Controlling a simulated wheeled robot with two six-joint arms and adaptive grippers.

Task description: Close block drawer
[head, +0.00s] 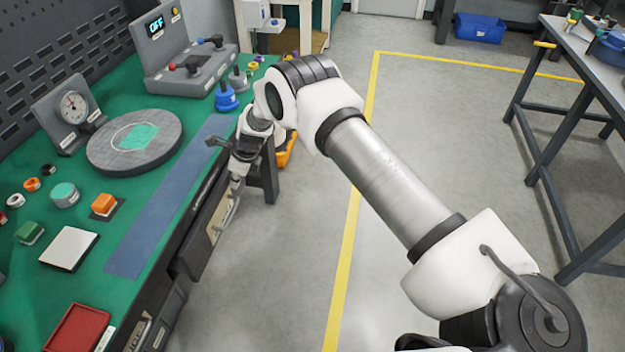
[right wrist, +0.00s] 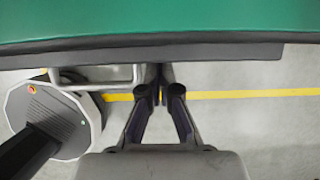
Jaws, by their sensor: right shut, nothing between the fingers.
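A drawer front (head: 203,243) with a metal bar handle (head: 224,215) is under the green workbench's front edge; I cannot read a label that marks it as the block drawer. It appears to stand out a little from the bench, but how far is unclear. My right gripper (head: 236,184) is shut and empty, pointing down close to the handle's far end. In the right wrist view, the shut fingertips (right wrist: 160,82) are beside the handle (right wrist: 105,82), just below the bench edge; contact cannot be told. My left gripper is not in view.
The green bench top (head: 170,185) holds a round grey plate (head: 105,155), a gauge (head: 72,105), a red tray (head: 75,330) and small coloured parts. More drawer fronts (head: 150,328) lie nearer along the bench. Open floor (head: 280,280) lies right of the bench.

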